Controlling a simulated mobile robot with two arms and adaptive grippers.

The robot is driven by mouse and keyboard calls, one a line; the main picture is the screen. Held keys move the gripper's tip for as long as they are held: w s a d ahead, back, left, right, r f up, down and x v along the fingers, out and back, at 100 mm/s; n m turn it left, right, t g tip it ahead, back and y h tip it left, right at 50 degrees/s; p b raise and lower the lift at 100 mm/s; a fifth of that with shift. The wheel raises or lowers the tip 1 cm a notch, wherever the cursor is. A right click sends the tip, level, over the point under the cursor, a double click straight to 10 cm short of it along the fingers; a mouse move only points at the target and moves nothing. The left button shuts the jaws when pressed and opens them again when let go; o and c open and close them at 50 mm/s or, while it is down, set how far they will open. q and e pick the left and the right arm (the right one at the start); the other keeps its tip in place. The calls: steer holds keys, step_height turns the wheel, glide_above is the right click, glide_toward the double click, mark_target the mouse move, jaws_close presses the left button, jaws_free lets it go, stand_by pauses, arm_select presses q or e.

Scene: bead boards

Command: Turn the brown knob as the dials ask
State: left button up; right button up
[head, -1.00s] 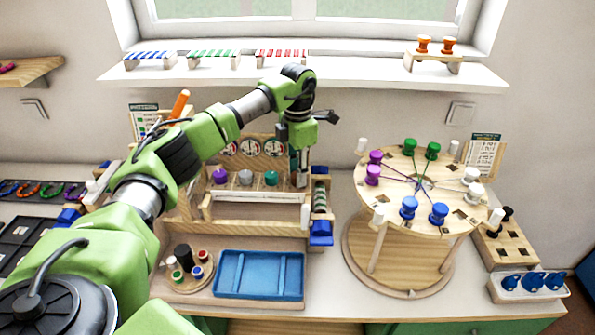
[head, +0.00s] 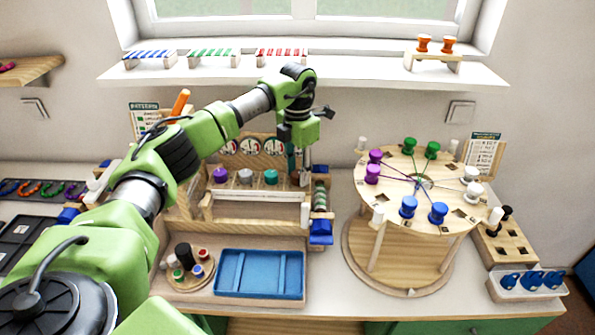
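A wooden board (head: 250,208) at the back of the table carries a row of round dials (head: 250,146) on its upright panel. Below them stand a purple knob (head: 220,175), a grey knob (head: 245,177) and a teal knob (head: 271,177). I cannot make out the brown knob clearly; the right end of the row is largely covered by my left gripper (head: 304,178). That gripper points down at the right end of the row, beside the teal knob. Its fingers are too small and dark to tell whether they are open or hold anything. My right gripper is not in view.
A round board (head: 405,220) with coloured pegs and strings stands at the right. A blue tray (head: 260,274) and a small round peg stand (head: 186,284) lie in front of the knob board. A shelf (head: 345,72) with bead racks runs above, behind my arm.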

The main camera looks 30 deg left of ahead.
mark_target(298, 173)
arm_select(q)
steer(key=shift+r, duration=0.2)
step_height(298, 173, up, 12)
steer(key=shift+f, duration=0.15)
stand_by(0.5)
stand_by(0.4)
